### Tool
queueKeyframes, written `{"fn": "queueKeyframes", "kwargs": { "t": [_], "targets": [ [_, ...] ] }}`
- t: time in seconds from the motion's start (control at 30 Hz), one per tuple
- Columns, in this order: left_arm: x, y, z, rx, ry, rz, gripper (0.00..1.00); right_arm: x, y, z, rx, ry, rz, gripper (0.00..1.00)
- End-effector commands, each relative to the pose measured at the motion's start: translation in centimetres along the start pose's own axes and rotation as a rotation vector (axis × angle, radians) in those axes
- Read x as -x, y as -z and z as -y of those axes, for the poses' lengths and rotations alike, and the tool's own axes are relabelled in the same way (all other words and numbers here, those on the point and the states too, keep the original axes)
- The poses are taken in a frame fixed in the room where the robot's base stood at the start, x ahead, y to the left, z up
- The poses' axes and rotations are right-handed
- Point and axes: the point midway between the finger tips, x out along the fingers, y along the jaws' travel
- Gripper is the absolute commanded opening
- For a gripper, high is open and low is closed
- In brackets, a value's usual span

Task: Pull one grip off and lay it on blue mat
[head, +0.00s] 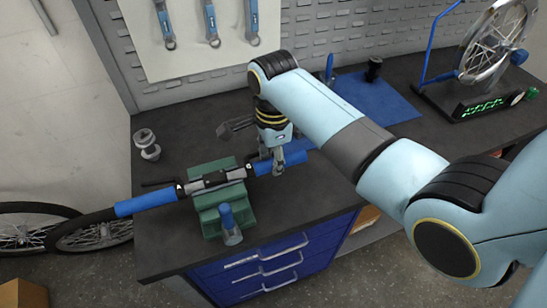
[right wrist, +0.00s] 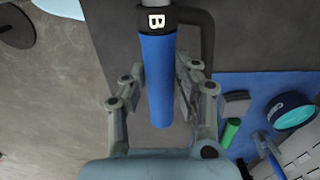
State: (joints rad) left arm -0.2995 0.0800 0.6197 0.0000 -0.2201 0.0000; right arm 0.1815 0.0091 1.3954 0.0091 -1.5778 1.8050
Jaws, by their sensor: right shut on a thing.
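A handlebar (head: 212,182) is held in a green clamp stand (head: 222,201) on the dark bench. It has a blue grip (head: 147,201) on its left end and another blue grip (head: 292,164) on its right end. My right gripper (head: 278,167) is shut on the right grip. The blue mat (head: 392,103) lies farther back on the bench. My left gripper is not in view.
A metal part (head: 147,145) stands at the left. A black-topped item (head: 374,69) is on the mat's back part. A wheel stand (head: 480,85) is at the right. The mat's front part looks clear.

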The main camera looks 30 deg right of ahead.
Motion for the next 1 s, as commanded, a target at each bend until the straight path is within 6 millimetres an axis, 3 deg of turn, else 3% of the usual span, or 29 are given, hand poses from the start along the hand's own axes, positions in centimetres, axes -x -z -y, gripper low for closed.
{"fn": "queueKeyframes", "kwargs": {
  "t": [0.27, 1.0],
  "targets": [
    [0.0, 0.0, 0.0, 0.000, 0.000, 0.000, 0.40, 0.0, 0.1, 0.0, 0.000, 0.000, 0.000, 0.00],
    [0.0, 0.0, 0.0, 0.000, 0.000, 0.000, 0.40, 0.0, 3.0, 0.0, -0.001, 0.000, -0.003, 0.00]
  ]
}}
